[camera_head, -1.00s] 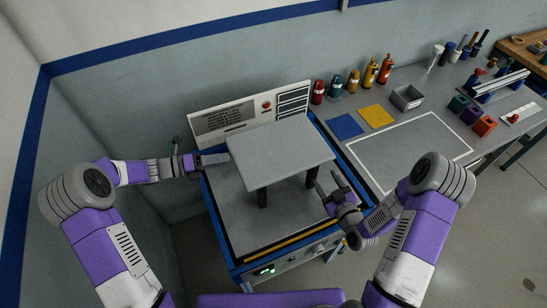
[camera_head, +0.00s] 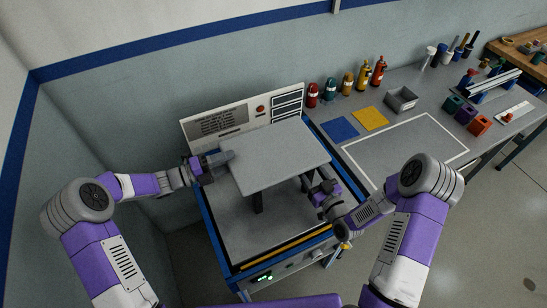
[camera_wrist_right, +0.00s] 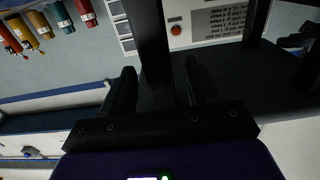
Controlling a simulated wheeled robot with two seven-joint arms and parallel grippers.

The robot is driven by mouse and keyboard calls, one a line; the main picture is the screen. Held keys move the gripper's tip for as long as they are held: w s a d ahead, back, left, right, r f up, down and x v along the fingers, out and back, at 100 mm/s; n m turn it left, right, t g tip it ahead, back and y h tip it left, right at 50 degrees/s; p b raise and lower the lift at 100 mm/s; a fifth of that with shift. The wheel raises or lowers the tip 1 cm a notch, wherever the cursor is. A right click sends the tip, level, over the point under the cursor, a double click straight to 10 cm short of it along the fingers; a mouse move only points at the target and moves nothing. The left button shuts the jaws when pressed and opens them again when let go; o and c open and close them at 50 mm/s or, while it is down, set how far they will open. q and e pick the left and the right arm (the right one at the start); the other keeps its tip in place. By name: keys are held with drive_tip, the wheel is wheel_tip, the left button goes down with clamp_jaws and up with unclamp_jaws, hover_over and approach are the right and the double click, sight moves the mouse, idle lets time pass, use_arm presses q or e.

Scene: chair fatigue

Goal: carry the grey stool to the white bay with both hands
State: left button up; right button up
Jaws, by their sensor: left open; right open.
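The grey stool (camera_head: 275,155) stands on the platform of a blue-framed machine, its flat seat up and dark legs below. The white bay (camera_head: 405,148) is the white-outlined rectangle on the bench to the right. My left gripper (camera_head: 222,158) is open at the left side of the seat; whether it touches a leg is hidden. My right gripper (camera_head: 311,181) is open under the seat's right edge. In the right wrist view a dark stool leg (camera_wrist_right: 150,45) stands between the fingers of my right gripper (camera_wrist_right: 160,90), with gaps beside it.
The machine's control panel (camera_head: 240,118) rises behind the stool. A blue mat (camera_head: 341,128), a yellow mat (camera_head: 370,118), a grey bin (camera_head: 401,99) and several bottles (camera_head: 347,84) line the bench behind the bay. The bay is clear.

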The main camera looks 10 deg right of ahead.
sight(240, 155)
use_arm(q)
drive_tip(key=shift+x, duration=2.2)
use_arm(e)
drive_tip(key=x, duration=0.4)
drive_tip(key=shift+w, duration=0.15)
use_arm(q)
clamp_jaws()
use_arm(e)
drive_tip(key=c, duration=1)
clamp_jaws()
